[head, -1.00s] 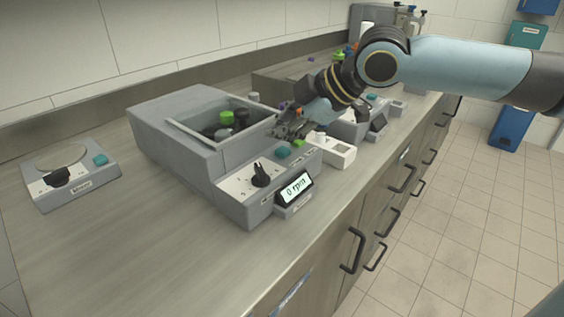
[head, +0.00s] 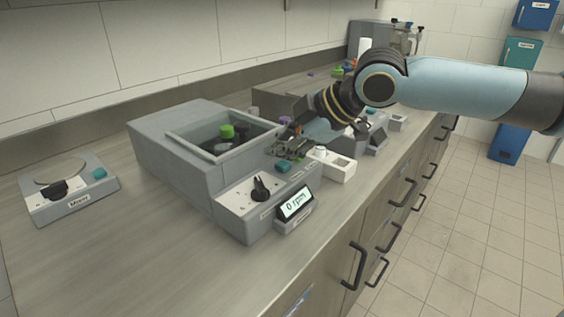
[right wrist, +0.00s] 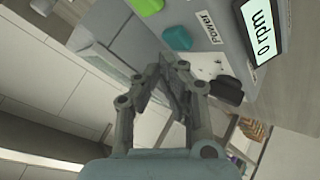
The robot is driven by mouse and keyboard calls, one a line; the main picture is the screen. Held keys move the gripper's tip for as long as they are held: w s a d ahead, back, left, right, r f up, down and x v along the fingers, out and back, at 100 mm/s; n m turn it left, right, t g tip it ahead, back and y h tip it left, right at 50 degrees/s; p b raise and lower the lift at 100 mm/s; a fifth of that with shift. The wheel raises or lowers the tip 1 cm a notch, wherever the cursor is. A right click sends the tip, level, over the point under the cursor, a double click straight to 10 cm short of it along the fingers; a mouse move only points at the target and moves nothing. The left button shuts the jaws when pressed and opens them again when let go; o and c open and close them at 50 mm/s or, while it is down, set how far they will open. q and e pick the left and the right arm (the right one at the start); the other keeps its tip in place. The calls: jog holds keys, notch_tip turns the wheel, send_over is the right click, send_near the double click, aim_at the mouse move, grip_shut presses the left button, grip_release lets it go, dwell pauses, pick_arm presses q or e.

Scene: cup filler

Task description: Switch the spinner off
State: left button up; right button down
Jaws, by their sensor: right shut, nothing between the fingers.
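The spinner (head: 170,150) is a grey box with an open well and a front panel. Its display (head: 295,205) reads 0 rpm and also shows in the right wrist view (right wrist: 263,33). A black dial (head: 260,189) sits on the white plate. The teal power button (head: 283,167) is right of and behind the dial; the right wrist view shows it (right wrist: 177,38) beside the "Power" label. My right gripper (head: 279,150) is shut and empty, above and just behind the button, apparently not touching it. A light green piece (right wrist: 146,5) lies beyond the button. My left gripper is out of view.
A mixer (head: 75,200) with a black knob and teal button stands at the left. A white block (head: 338,168) stands right of the panel, close to my gripper. A green-capped item (head: 227,131) is in the well. The counter front left is clear.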

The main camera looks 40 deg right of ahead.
aim_at(281, 165)
jog(key=shift+f, duration=0.1)
dwell(0.4)
jog(key=shift+f+b, duration=0.35)
jog(key=shift+f, duration=0.2)
dwell(0.4)
jog(key=shift+r, duration=0.15)
jog(key=shift+r+p, duration=0.55)
notch_tip(281, 165, up, 6)
jog(key=p, duration=0.5)
